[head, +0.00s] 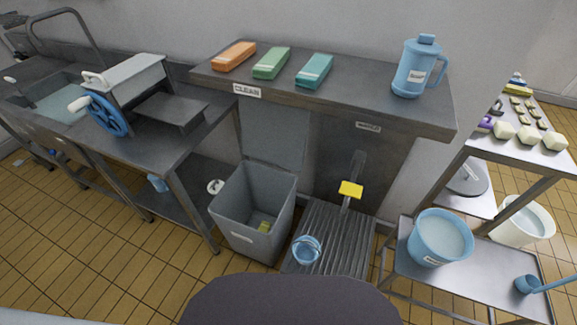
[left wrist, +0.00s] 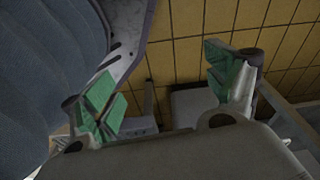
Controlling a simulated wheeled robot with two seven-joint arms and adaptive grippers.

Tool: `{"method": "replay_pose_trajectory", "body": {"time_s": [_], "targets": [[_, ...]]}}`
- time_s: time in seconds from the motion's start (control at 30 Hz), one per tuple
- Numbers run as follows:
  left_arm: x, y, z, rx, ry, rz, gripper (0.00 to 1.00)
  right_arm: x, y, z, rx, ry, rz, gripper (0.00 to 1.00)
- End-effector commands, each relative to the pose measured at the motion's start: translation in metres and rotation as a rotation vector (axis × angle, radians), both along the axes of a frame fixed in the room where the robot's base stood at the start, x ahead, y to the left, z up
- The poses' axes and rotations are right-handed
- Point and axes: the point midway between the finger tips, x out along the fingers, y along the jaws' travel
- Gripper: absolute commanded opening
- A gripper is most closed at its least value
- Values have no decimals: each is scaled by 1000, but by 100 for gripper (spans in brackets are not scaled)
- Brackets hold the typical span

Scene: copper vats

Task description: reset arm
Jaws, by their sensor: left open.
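My left gripper (left wrist: 165,100) shows in the left wrist view with its two green-padded fingers spread wide apart. Nothing is between the fingers. Tiled floor (left wrist: 210,40) lies beyond them, and a dark blue-grey rounded surface fills the left side of that view. Neither gripper shows in the head view, so my right gripper is out of sight.
A shelf (head: 340,105) holds orange, green and teal blocks and a blue jug (head: 415,70). Below are an open grey bin (head: 250,225), a small blue bucket (head: 306,250) and a slatted platform (head: 338,225). A blue tub (head: 440,238) stands right on a low metal table.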

Motion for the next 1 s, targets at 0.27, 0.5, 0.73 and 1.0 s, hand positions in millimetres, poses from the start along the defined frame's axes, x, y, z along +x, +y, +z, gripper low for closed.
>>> {"method": "replay_pose_trajectory", "body": {"time_s": [0.27, 0.5, 0.73, 1.0], "targets": [[-32, 11, 6, 11, 19, -1, 87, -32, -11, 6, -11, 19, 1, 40], [-61, 20, 10, 21, 33, -3, 87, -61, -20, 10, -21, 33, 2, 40], [-90, 30, 17, 29, 47, -4, 87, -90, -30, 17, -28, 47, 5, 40], [-122, 40, 27, 37, 61, -7, 87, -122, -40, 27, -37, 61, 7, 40]]}}
